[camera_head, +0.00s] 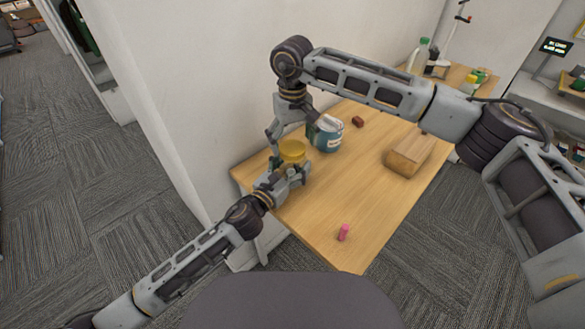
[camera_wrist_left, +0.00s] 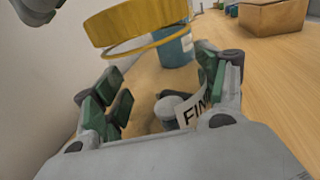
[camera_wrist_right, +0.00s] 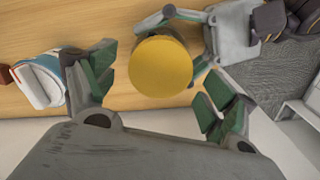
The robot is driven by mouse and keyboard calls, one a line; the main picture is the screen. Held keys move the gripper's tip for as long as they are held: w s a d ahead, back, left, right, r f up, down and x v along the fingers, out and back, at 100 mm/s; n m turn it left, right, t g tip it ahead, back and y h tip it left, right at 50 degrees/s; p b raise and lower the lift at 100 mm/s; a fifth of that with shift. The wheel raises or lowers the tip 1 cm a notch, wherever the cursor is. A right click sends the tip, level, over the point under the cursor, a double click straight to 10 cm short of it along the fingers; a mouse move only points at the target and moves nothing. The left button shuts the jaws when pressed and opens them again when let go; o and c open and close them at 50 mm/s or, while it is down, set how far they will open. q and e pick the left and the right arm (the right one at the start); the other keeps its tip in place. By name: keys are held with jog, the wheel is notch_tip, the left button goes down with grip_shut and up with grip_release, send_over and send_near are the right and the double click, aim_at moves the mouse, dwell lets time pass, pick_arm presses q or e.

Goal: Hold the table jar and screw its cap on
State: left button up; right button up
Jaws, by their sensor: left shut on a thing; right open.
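The jar's yellow cap (camera_head: 292,151) is on top of the table jar near the table's left end. The jar is mostly hidden; its white label (camera_wrist_left: 194,108) shows between the fingers in the left wrist view. My left gripper (camera_head: 290,176) is shut on the jar from the near side. A thin yellow ring shows just under the cap there; I cannot tell how far the cap is seated. My right gripper (camera_head: 293,138) points down over the cap, open. In the right wrist view the round cap (camera_wrist_right: 160,66) lies between its spread fingers, without visible contact.
A teal container (camera_head: 325,138) stands just right of the jar. A dark red block (camera_head: 358,121), a wooden box (camera_head: 410,155) and a pink piece (camera_head: 344,232) lie on the table (camera_head: 320,205). A wall (camera_head: 215,90) is close behind. The table's middle is clear.

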jog(key=shift+f, duration=0.6)
